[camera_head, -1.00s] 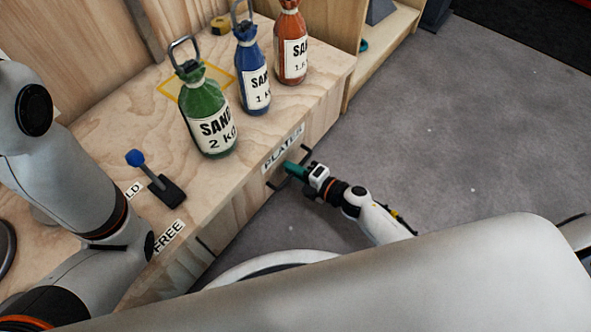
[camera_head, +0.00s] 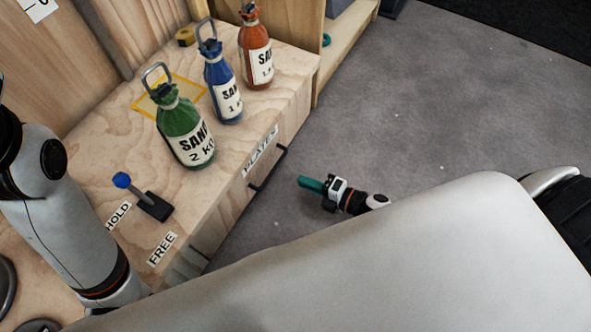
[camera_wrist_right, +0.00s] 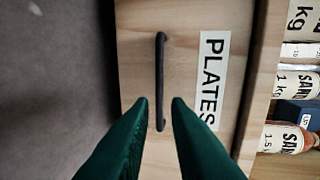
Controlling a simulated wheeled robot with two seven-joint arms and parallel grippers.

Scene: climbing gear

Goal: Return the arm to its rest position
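My right gripper (camera_head: 312,185) has green fingers and hangs over the grey floor, to the right of the PLATES drawer's black handle (camera_head: 268,170). It is clear of the handle. In the right wrist view the two green fingers (camera_wrist_right: 160,104) are apart with nothing held between them. The handle (camera_wrist_right: 160,70) stands in front of them on the wooden drawer front, next to the PLATES label (camera_wrist_right: 209,75). My left arm (camera_head: 70,225) comes in from the left over the bench; its gripper is not in view.
On the wooden bench stand green (camera_head: 183,125), blue (camera_head: 222,85) and red (camera_head: 256,52) sand bottles. The grey floor (camera_head: 420,120) at right is open.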

